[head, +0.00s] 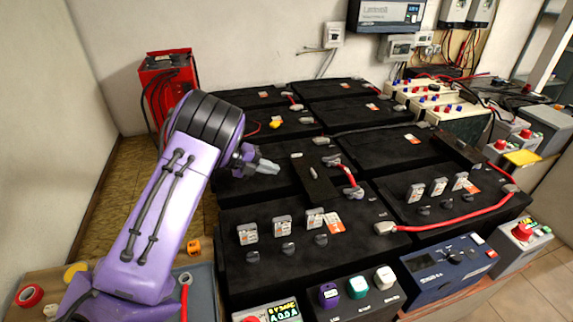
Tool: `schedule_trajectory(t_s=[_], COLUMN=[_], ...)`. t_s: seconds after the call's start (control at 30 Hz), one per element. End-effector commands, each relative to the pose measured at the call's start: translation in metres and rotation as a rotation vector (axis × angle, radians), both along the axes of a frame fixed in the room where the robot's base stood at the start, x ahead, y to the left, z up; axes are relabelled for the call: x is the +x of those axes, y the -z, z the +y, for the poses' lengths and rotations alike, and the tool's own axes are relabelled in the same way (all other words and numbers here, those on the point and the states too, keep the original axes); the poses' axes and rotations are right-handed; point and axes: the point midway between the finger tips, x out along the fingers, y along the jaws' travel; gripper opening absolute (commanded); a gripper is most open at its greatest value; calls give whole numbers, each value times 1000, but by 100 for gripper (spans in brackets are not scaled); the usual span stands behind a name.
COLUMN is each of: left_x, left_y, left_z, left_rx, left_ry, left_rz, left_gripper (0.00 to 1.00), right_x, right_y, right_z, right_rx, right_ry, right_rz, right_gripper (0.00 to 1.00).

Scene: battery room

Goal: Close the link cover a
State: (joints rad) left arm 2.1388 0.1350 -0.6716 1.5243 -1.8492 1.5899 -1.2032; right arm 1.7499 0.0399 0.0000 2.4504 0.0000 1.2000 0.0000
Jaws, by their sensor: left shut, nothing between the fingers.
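A narrow black cover (317,187) with a small grey handle sits on the batteries in the middle of the head view. It appears swung aside, to the left of a short red link cable (345,173) that lies exposed. I take it for link cover a, though no label on it can be read. My left gripper (271,167) is shut and empty, a little to the left of the cover and apart from it, pointing right. My right gripper is not in view.
Large black batteries (262,205) fill the bench. A long red cable (470,212) crosses the right front battery. Another dark cover-like piece (458,150) lies farther right. Control boxes (448,262) line the front edge. A red cabinet (168,85) stands at the back left.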

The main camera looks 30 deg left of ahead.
Motion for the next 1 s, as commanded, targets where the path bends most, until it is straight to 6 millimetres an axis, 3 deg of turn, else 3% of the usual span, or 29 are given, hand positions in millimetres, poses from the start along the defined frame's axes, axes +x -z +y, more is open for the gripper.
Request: schedule_trajectory(t_s=[0.37,0.53,1.0], left_x=[53,74,83], left_y=[41,39,40], left_z=[-49,-68,-75], left_rx=[-1,0,-1], left_ry=[4,6,3], left_rz=[1,0,0], left_gripper=[0,0,0], right_x=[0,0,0], right_y=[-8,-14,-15], right_z=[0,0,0], right_rx=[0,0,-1], right_ry=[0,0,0], right_rz=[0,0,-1], right_gripper=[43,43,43])
